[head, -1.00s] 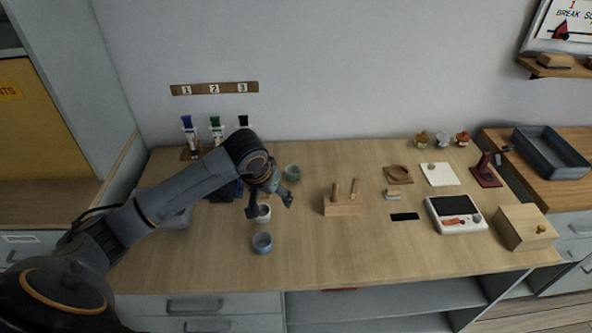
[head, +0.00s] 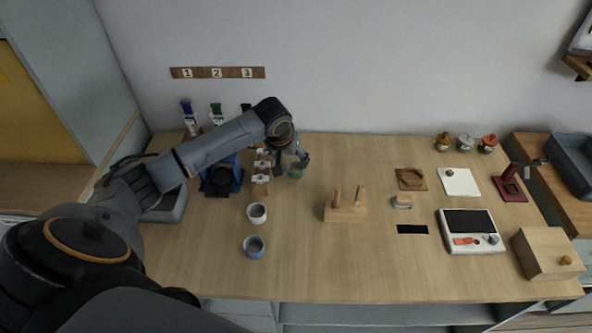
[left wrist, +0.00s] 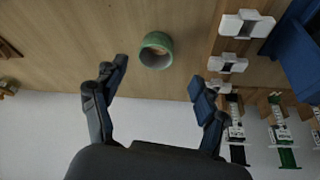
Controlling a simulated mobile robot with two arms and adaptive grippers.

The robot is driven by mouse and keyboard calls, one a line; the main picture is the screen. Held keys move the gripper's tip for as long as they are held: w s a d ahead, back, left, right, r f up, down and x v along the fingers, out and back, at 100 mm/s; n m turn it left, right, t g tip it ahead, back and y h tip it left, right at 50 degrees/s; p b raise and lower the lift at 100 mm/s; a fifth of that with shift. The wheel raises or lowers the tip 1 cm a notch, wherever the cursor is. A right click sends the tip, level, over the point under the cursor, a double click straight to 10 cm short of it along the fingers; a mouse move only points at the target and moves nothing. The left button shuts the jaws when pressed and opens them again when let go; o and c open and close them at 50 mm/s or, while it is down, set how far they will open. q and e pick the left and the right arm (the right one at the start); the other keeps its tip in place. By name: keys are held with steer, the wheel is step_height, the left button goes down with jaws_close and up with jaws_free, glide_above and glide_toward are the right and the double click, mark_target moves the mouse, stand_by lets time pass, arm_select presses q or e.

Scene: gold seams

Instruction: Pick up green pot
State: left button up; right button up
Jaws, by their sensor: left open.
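The green pot (head: 296,171) is a small round open cup on the wooden table, right of a small wooden rack. It also shows in the left wrist view (left wrist: 156,51), beyond the fingertips and between their lines. My left gripper (head: 292,162) is open above and beside the pot. In the left wrist view its two fingers (left wrist: 158,75) are spread wide with nothing between them. In the head view the fingers partly cover the pot. I cannot tell whether a finger touches it. My right gripper is in neither view.
A white pot (head: 257,213) and a blue pot (head: 254,246) stand nearer the front. The wooden rack (head: 260,178) with white pieces is close on the left. A wooden peg stand (head: 345,214) is to the right, with bare table between.

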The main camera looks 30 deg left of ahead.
mark_target(295, 165)
arm_select(q)
steer(key=shift+p+x, duration=0.3)
steer(key=shift+x, duration=0.8)
steer(key=x, duration=0.3)
steer(key=shift+w+d, duration=0.3)
steer(key=shift+f, duration=0.15)
steer(key=c, duration=0.9)
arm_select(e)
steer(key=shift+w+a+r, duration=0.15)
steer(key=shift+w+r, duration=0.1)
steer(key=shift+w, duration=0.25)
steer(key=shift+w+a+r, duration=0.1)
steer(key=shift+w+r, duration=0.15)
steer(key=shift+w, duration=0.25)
